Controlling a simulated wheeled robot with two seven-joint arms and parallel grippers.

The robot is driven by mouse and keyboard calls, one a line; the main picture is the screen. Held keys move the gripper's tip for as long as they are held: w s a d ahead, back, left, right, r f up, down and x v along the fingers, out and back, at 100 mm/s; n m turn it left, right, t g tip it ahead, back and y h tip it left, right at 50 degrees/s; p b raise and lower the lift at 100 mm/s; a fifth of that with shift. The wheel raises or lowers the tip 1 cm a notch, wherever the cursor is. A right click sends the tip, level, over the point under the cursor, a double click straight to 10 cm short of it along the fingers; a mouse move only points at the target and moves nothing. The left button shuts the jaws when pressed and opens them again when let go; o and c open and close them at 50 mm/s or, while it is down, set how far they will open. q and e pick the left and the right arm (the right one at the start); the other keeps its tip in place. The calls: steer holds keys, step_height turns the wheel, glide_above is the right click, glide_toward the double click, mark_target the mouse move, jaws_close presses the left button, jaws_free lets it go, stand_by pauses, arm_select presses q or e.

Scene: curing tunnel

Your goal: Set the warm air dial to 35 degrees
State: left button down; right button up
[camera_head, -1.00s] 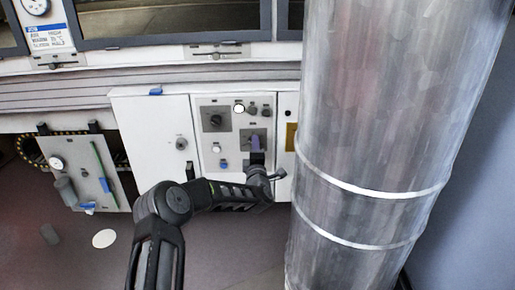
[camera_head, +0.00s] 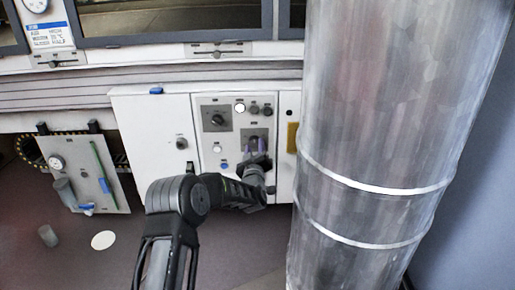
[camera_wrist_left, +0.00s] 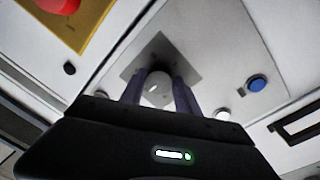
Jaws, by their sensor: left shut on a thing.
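My left gripper (camera_head: 257,146) is at the lower right dial of the control panel, its two purple fingers on either side of the knob. In the left wrist view the fingers (camera_wrist_left: 160,92) are closed on a pale round knob (camera_wrist_left: 158,87) in front of a grey square plate (camera_wrist_left: 130,65). The same plate shows in the head view (camera_head: 248,132). A second dial (camera_head: 217,120), with a dark knob, sits at the upper left of the panel. The labels and scales are too small to read, so I cannot tell the setting. My right gripper is out of view.
A white lamp (camera_head: 240,108) and dark knobs top the panel. A blue button (camera_wrist_left: 257,82) sits beside the held dial. A yellow plate with a red button (camera_wrist_left: 58,5) is nearby. A large metal duct (camera_head: 375,120) stands close on the right.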

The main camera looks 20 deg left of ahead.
arm_select(q)
steer(key=m, duration=0.2)
steer(key=r+m, duration=0.1)
steer(key=m, duration=0.2)
steer(key=shift+a+r+m+h, duration=0.15)
steer(key=shift+a+m+h, duration=0.15)
steer(key=shift+m, duration=0.1)
steer(key=m+p, duration=0.1)
steer(key=m, duration=0.5)
steer(key=c, duration=1.2)
jaws_free()
steer(key=shift+d, duration=0.1)
steer(key=o, duration=0.3)
steer(key=shift+f+h, duration=0.3)
steer(key=shift+s, duration=0.1)
